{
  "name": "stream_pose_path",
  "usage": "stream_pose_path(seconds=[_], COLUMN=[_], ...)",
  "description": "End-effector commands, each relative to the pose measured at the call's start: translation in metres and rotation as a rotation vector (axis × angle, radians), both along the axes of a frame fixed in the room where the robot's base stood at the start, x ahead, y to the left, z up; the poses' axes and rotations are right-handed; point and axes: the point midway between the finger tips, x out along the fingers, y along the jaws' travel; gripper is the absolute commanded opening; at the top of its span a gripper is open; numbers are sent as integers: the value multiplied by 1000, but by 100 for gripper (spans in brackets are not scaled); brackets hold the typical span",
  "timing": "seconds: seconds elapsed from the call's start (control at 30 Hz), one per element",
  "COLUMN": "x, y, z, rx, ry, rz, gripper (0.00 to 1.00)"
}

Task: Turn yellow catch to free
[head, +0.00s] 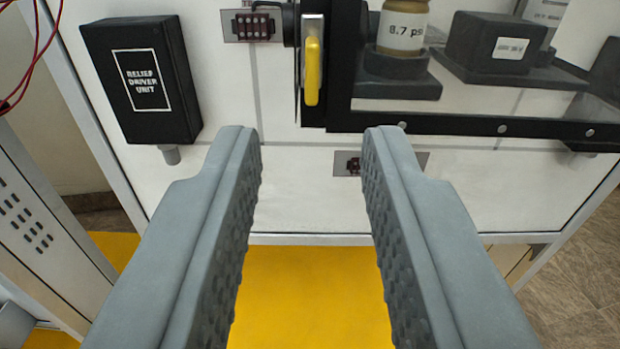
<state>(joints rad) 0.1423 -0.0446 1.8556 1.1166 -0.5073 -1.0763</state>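The yellow catch (313,72) is a small upright handle on a metal plate at the left edge of a black-framed clear window (480,115) on the white panel. It points straight up and down. My gripper (312,132) is open, with its two grey ridged fingers spread wide. The fingertips show below the catch, one to each side of it in the picture. Nothing is between the fingers, and they appear apart from the catch.
A black box labelled "RELIEF DRIVER UNIT" (148,82) is mounted at the left. Behind the window stand a labelled jar (403,28) and a dark block (497,45). Small connectors sit above (254,26) and below the frame (350,164). Red wires hang at the upper left.

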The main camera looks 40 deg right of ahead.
Motion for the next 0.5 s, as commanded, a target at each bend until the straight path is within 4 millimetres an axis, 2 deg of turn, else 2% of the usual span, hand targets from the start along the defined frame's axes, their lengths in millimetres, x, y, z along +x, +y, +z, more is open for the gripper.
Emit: stream_pose_path(seconds=[0.3,0.5], x=[-49,-72], y=[33,49], z=[0,0], rx=[0,-1], ry=[0,-1], rz=[2,1], gripper=[28,28])
